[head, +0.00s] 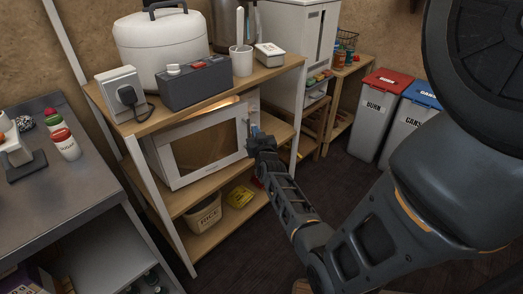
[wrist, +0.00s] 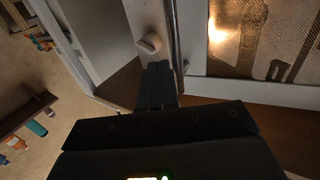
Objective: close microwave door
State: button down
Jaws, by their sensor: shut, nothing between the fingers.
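The white microwave (head: 252,103) stands on the middle shelf of a wooden rack. Its white-framed door (head: 178,178) faces me. Warm light glows along the door's top edge, and the door looks slightly ajar; the size of any gap is unclear. My gripper (head: 254,132) is at the door's right edge, by the control panel. In the wrist view, the shut, empty fingers (wrist: 158,70) point at the panel just below a knob (wrist: 150,43). The door's mesh window (wrist: 265,35) is to their right. I cannot tell whether the fingers touch anything.
The top shelf (head: 275,74) above the microwave holds a rice cooker (head: 165,45), a dark box (head: 195,84) and a white cup (head: 241,62). A rice bin (head: 205,215) sits below. A metal counter (head: 75,165) is at left. Labelled bins (head: 375,115) stand at right.

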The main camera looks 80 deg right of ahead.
jog(key=shift+w+d+b, duration=0.35)
jog(key=shift+w+d, duration=0.65)
jog(key=shift+d, duration=0.2)
jog(key=shift+w+d+b, duration=0.3)
jog(key=shift+w+d, duration=0.65)
jog(key=shift+d, duration=0.25)
jog(key=shift+s, duration=0.1)
